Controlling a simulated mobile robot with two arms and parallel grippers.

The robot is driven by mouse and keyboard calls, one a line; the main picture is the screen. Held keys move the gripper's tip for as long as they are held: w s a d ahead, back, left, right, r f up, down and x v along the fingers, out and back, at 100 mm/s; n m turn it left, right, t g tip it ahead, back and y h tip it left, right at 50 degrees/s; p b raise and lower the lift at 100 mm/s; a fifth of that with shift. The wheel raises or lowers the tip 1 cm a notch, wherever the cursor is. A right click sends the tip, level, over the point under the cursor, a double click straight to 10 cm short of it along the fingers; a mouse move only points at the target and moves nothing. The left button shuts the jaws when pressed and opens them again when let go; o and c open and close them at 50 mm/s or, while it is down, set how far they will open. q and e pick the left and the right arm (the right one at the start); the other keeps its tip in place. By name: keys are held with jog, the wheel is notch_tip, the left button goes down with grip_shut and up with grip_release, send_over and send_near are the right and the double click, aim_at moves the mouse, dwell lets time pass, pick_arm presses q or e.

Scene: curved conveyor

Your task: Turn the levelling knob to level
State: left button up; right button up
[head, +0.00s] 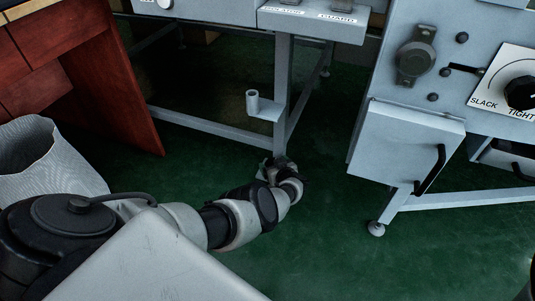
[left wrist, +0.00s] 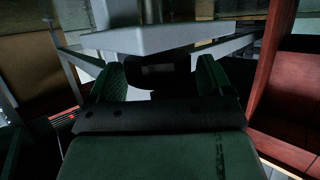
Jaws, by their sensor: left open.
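My left gripper (head: 281,166) reaches low in the head view, beside the foot of the grey frame leg. The left wrist view shows its two fingers (left wrist: 160,82) apart, with a dark block-like part (left wrist: 158,70) bearing a paler patch between and beyond them. This part sits under a pale grey plate (left wrist: 155,38). It may be the levelling knob, but it is too dark to be sure, and I cannot tell whether the fingers touch it. In the head view the gripper and wrist hide this spot. My right gripper is not in view.
A grey cabinet with a black SLACK/TIGHT knob (head: 522,93) and a door (head: 405,145) stands at the right. A red-brown desk (head: 110,90) and pale bin (head: 45,165) are at the left. Green floor (head: 325,210) is clear between.

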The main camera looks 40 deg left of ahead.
pick_arm(q)
jog(key=shift+w+r, duration=0.1)
